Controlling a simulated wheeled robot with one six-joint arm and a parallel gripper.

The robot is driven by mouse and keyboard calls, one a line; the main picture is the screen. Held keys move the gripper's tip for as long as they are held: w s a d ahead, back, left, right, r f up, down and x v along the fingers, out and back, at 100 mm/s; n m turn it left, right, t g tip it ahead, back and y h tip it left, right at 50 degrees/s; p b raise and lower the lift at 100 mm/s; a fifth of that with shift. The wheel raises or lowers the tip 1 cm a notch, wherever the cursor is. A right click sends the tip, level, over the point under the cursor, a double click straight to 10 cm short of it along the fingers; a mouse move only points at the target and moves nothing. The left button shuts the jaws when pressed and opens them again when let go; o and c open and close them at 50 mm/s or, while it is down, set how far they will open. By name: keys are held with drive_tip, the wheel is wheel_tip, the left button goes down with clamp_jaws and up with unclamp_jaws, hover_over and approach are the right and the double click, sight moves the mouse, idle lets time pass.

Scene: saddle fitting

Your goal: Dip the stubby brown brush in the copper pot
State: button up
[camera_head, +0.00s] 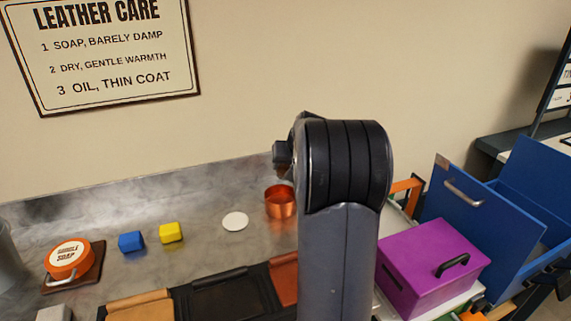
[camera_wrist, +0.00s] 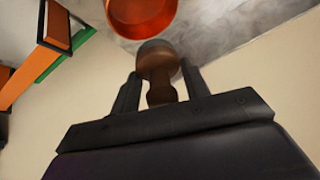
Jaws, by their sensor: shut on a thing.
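The copper pot (camera_head: 280,202) stands on the grey worktop near the wall, partly behind my arm in the head view. It also shows at the top of the wrist view (camera_wrist: 141,14), open side visible. My gripper (camera_wrist: 160,82) is shut on the stubby brown brush (camera_wrist: 157,66), which sits between the two fingers. I cannot tell whether brush and pot touch.
A white disc (camera_head: 235,221), a yellow block (camera_head: 171,233), a blue block (camera_head: 131,241) and an orange soap tin (camera_head: 69,259) lie left of the pot. Leather pieces (camera_head: 228,296) lie in front. A purple box (camera_head: 432,266) and a blue cabinet (camera_head: 480,225) stand at right.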

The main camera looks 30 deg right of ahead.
drive_tip(key=shift+w+a, duration=0.25)
drive_tip(key=shift+a, duration=0.15)
drive_tip(key=shift+f, duration=0.15)
wheel_tip(320, 180, down, 9)
drive_tip(key=b, duration=0.7)
drive_tip(key=shift+r, duration=0.2)
drive_tip(key=shift+r+p, duration=2.6)
drive_tip(key=shift+r, duration=0.95)
wheel_tip(320, 180, up, 4)
drive_tip(key=p, duration=0.3)
idle(0.6)
